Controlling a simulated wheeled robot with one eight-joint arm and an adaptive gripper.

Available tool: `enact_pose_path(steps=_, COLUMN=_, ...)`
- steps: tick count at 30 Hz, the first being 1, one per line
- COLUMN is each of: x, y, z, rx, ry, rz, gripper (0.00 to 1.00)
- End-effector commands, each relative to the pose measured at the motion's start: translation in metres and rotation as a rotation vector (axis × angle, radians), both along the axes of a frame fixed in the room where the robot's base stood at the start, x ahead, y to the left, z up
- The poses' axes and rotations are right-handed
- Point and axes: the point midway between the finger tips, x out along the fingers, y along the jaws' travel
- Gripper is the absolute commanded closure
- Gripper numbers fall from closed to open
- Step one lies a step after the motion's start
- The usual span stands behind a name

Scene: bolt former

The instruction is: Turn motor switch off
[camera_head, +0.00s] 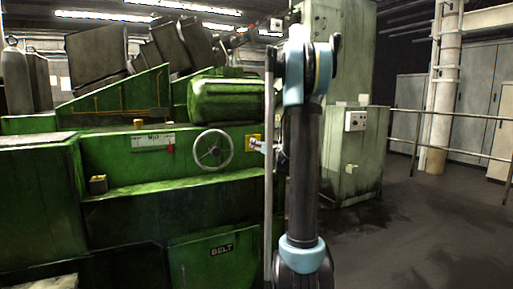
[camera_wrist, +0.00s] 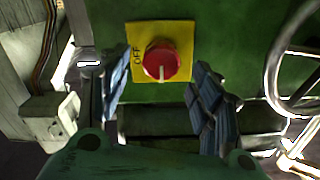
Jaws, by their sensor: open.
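The motor switch (camera_wrist: 161,61) is a round red knob with a white pointer mark on a yellow plate (camera_wrist: 177,32). "OFF" is written at the left of the plate in the wrist view. The white mark points toward the bottom of that picture. My gripper (camera_wrist: 158,90) is open, with one blue-padded finger on each side of the knob and gaps between them and it. In the head view my gripper (camera_head: 262,146) is small, at the yellow plate (camera_head: 254,138), partly hidden by my arm.
A handwheel (camera_head: 214,149) is mounted on the green machine (camera_head: 110,155) left of the switch; its rim (camera_wrist: 272,65) shows at the right of the wrist view. A grey-green cabinet (camera_head: 358,160) stands to the right. The floor (camera_head: 430,225) at the right is clear.

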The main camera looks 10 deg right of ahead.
Motion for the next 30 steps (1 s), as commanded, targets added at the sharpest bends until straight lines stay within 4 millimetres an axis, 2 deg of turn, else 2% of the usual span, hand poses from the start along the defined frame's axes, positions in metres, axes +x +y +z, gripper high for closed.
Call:
enact_pose_path(steps=3, x=0.016, y=0.006, z=0.0, rx=0.0, ry=0.0, rz=0.002, gripper=0.41)
enact_pose_path(steps=9, x=0.031, y=0.011, z=0.0, rx=0.0, ry=0.0, rz=0.001, gripper=0.41)
enact_pose_path(steps=20, x=0.034, y=0.011, z=0.0, rx=0.0, ry=0.0, rz=0.0, gripper=0.41)
enact_pose_path(steps=24, x=0.034, y=0.011, z=0.0, rx=0.0, ry=0.0, rz=0.0, gripper=0.73)
enact_pose_path(steps=26, x=0.034, y=0.011, z=0.0, rx=0.0, ry=0.0, rz=0.0, gripper=0.86)
enact_pose_path(steps=30, x=0.034, y=0.011, z=0.0, rx=0.0, ry=0.0, rz=0.0, gripper=0.86)
